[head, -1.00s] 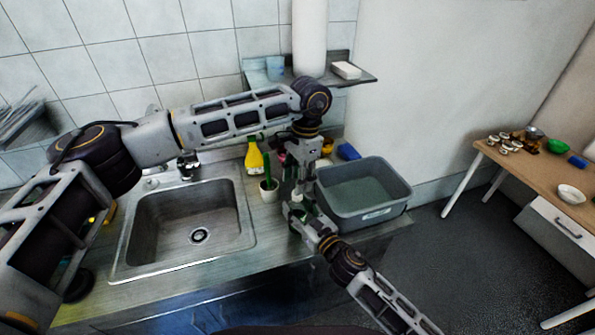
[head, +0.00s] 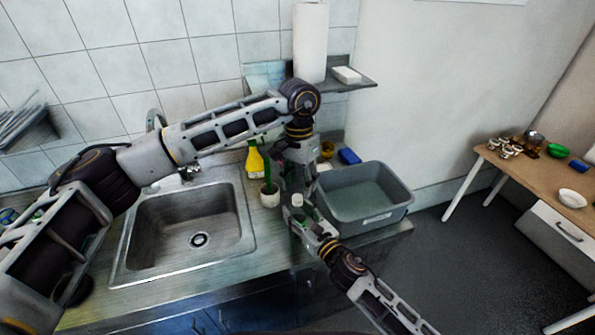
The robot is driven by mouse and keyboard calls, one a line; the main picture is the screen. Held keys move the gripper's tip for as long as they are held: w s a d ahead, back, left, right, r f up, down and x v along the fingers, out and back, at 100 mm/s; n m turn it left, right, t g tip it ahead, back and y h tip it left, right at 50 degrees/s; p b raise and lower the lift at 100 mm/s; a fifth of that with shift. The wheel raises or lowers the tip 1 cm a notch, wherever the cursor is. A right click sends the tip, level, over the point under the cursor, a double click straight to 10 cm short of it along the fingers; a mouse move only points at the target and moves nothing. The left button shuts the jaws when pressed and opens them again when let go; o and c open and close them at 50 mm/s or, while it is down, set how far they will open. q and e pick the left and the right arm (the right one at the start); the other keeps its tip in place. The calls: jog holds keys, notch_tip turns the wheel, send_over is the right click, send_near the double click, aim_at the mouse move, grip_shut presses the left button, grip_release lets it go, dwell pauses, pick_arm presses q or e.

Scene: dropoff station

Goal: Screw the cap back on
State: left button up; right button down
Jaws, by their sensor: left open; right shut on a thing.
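My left arm reaches in from the left across the sink, and its open gripper (head: 283,188) points down over the counter between the sink and the grey tub. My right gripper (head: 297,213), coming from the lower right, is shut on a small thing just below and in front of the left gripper. A small white top (head: 297,200), perhaps the cap, shows at the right gripper's fingers. The body of the held thing is mostly hidden by the fingers. I cannot tell whether the cap is seated or loose.
The sink (head: 150,265) is empty to the left. A white potted plant (head: 270,199) and yellow bottle (head: 254,162) stand close by. The grey tub (head: 364,216) is right of my grippers, with a blue thing (head: 349,156) behind. A shelf (head: 362,84) holds a paper roll (head: 310,45).

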pick_arm(q)
jog(key=n, duration=0.3)
jog(key=shift+w+r+n, duration=0.1)
jog(key=shift+r+n, duration=0.25)
jog(key=shift+n, duration=0.05)
jog(key=n, duration=0.3)
jog(key=shift+r+n, duration=0.35)
jog(key=shift+n, duration=0.05)
jog(key=n, duration=0.6)
jog(key=shift+w+r+n+t, duration=0.15)
jog(key=shift+r+n+t, duration=0.15)
jog(key=shift+r+n, duration=0.1)
jog(key=n, duration=0.6)
jog(key=shift+r+n, duration=0.25)
jog(key=shift+n, duration=0.15)
jog(key=n, duration=0.7)
jog(key=shift+a, duration=0.1)
jog(key=n, duration=1.1)
jog(key=shift+w+a, duration=0.1)
jog(key=shift+a, duration=0.05)
jog(key=n, duration=0.5)
jog(key=shift+n, duration=0.3)
jog(key=n, duration=0.5)
jog(key=shift+n, duration=0.3)
